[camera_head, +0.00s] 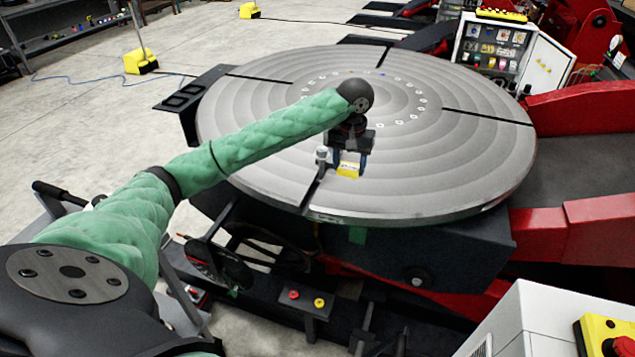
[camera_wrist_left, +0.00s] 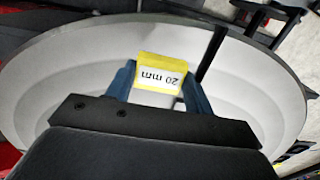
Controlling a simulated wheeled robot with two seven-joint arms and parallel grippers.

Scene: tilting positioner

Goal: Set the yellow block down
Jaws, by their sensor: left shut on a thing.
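The yellow block (camera_head: 348,170) is between the fingers of my left gripper (camera_head: 347,163), over the near part of the round grey turntable (camera_head: 440,170). In the left wrist view the yellow block (camera_wrist_left: 162,70) carries a white label reading "20 mm". The blue fingers of my left gripper (camera_wrist_left: 160,90) are shut on its two sides. The turntable (camera_wrist_left: 60,85) lies behind it. I cannot tell whether the block touches the turntable surface. My right gripper is in neither view.
A dark radial slot (camera_head: 318,185) runs beside the gripper to the turntable's near edge. A red frame (camera_head: 580,235) stands at the right. An open cabinet (camera_head: 495,45) stands behind. A white box with a yellow-and-red button panel (camera_head: 610,340) is at the lower right. Much of the turntable is clear.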

